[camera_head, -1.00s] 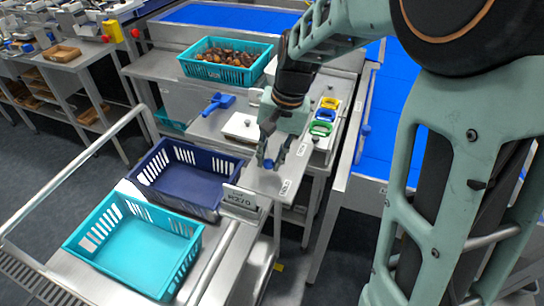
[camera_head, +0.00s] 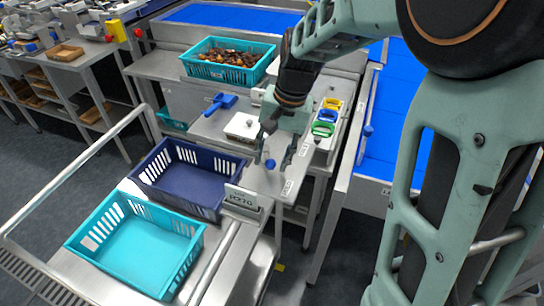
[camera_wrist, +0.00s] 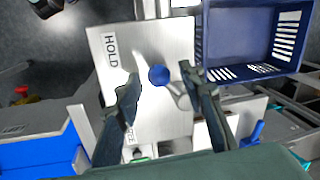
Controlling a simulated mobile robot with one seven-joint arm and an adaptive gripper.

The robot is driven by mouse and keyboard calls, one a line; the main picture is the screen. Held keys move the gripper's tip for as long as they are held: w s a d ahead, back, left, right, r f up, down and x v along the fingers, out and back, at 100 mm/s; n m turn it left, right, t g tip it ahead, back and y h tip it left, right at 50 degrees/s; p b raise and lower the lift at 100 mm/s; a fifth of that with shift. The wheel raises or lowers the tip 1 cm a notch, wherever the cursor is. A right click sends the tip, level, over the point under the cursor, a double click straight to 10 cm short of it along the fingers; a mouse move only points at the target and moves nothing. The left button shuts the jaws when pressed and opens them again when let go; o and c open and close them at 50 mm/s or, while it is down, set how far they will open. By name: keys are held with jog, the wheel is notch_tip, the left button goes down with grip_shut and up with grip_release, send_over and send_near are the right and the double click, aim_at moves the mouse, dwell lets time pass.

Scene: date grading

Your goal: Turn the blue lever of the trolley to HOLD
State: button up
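The lever's blue ball knob (camera_wrist: 159,75) sits over a pale metal plate in the wrist view. Its stem runs from the knob towards the lower right of the plate. The word HOLD (camera_wrist: 110,48) is printed on the plate's upper left; another label (camera_wrist: 134,138) near its lower edge is partly hidden and unreadable. My gripper (camera_wrist: 160,76) is open, one finger on each side of the knob, with gaps visible. In the head view the blue knob (camera_head: 270,163) shows between the fingertips of my gripper (camera_head: 274,160), above the plate beside the navy crate.
The navy crate (camera_head: 137,177) and a turquoise crate (camera_head: 72,243) stand empty on the trolley. A small sign (camera_head: 241,198) stands close to my gripper. A crate of dates (camera_head: 190,69), a blue scoop (camera_head: 220,103) and coloured trays (camera_head: 323,129) are behind.

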notch_tip(320, 180, up, 12)
jog(key=d, duration=0.2)
jog(key=shift+s+d+f, duration=0.15)
jog(key=shift+s+f, duration=0.1)
